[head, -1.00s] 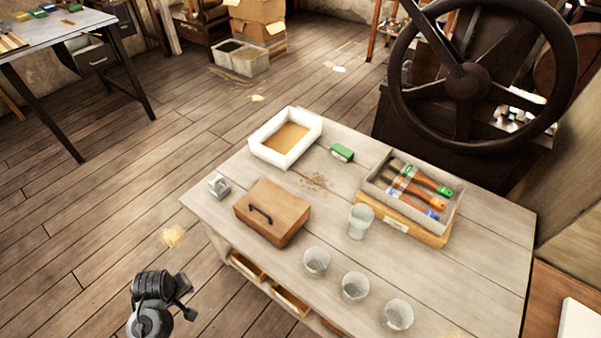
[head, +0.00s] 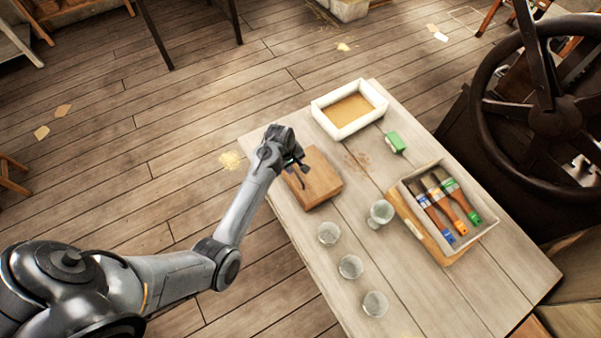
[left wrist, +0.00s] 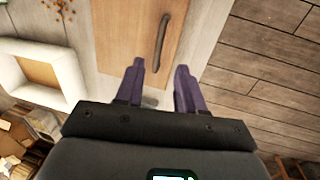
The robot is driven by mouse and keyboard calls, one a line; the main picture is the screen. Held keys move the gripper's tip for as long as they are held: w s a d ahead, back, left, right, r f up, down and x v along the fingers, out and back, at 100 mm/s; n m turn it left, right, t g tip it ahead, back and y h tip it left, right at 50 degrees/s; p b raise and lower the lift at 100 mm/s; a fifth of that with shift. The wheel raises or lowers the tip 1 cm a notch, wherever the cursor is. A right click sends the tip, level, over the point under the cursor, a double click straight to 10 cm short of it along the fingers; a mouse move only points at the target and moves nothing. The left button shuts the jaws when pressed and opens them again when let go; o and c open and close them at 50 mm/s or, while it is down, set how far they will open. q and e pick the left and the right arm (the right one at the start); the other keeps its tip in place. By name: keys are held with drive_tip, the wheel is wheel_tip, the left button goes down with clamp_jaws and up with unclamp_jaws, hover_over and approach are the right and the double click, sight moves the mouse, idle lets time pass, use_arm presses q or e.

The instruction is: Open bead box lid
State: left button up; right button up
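The brown wooden bead box (head: 322,178) sits on the table with its lid down. Its dark handle shows in the left wrist view (left wrist: 161,42), on the box's wooden face (left wrist: 122,30). My left gripper (head: 298,168) is over the near-left side of the box, partly covering it and the handle in the head view. In the left wrist view its two purple fingers (left wrist: 161,68) are apart with nothing held between them. The handle lies beyond the fingertips, apart from them as far as I can tell. My right gripper is not in view.
Loose beads lie beside the bead box. The handwheel press (head: 556,122) stands at right.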

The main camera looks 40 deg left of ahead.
sight(298, 176)
use_arm(q)
drive_tip(key=f, duration=0.2)
drive_tip(key=w+f+b, duration=0.1)
drive_tip(key=f, duration=0.4)
drive_tip(key=shift+w+d+f+b, duration=0.25)
drive_tip(key=shift+f+b, duration=0.05)
drive_tip(key=shift+b, duration=0.1)
clamp_jaws()
